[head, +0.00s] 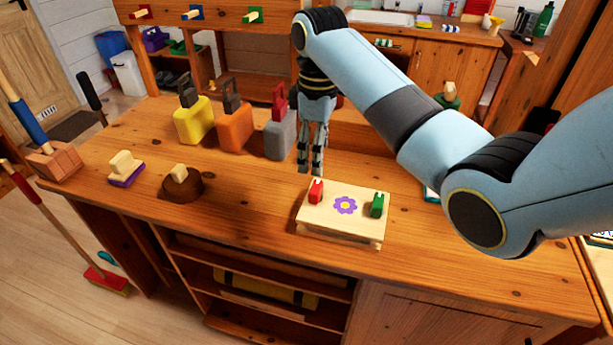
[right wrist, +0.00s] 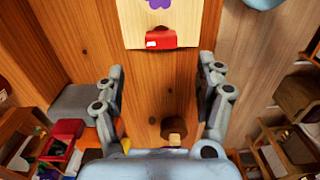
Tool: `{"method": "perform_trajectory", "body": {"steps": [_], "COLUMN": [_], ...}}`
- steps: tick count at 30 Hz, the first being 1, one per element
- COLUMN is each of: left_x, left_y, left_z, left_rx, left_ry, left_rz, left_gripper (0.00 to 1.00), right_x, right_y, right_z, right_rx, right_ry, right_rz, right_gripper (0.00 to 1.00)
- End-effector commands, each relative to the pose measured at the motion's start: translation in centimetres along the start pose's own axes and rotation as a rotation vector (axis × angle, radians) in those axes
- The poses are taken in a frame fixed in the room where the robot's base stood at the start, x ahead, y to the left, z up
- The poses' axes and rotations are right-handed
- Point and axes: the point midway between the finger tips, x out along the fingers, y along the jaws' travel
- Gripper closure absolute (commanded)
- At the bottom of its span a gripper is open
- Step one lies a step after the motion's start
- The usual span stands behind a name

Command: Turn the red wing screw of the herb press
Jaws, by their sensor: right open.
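The herb press (head: 330,222) is a pale wooden board with a purple flower on the worktop. It also shows at the top of the right wrist view (right wrist: 135,28). Its red wing screw (head: 316,190) stands at the left end and a green one (head: 377,205) at the right end. My right gripper (head: 311,168) points down, open and empty, just behind and above the red screw's end. In the right wrist view the red wing screw (right wrist: 160,40) lies ahead of the two spread fingers, apart from them. My left gripper is out of view.
Yellow (head: 194,124), orange (head: 236,132) and grey (head: 279,136) blocks with handles stand behind left of the press. A round brown object with a pale knob (head: 181,186) and a purple-edged brush (head: 125,170) are further left. The worktop in front of them is clear.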

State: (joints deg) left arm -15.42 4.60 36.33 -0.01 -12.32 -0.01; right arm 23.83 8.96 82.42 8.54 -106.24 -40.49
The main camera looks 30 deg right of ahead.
Motion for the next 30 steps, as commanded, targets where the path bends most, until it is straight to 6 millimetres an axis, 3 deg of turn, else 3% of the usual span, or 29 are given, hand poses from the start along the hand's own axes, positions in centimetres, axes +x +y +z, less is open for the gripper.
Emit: {"method": "perform_trajectory", "body": {"steps": [3,8,11,15,20,27,30], "left_x": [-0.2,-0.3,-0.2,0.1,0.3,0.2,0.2], "left_y": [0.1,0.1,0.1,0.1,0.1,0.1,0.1], "left_z": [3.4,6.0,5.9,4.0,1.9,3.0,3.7], "left_rx": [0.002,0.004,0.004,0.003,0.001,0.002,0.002], "left_ry": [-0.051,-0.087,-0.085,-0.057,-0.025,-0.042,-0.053], "left_rz": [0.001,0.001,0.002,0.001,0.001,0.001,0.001], "left_gripper": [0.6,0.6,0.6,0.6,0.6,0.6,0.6], "right_x": [2.1,5.5,7.3,9.1,9.9,9.9,9.9], "right_y": [-0.2,-0.2,-0.1,-0.1,-0.1,-0.1,-0.1], "right_z": [0.1,0.1,0.1,0.0,0.0,0.0,0.0], "right_rx": [0.0,0.001,0.0,0.0,0.0,0.001,0.001], "right_ry": [-0.002,-0.002,-0.002,-0.001,0.0,0.001,0.001], "right_rz": [-0.003,-0.003,-0.002,-0.001,0.0,0.001,0.001], "right_gripper": [0.29,0.29,0.29,0.29,0.29,0.29,0.42]}}
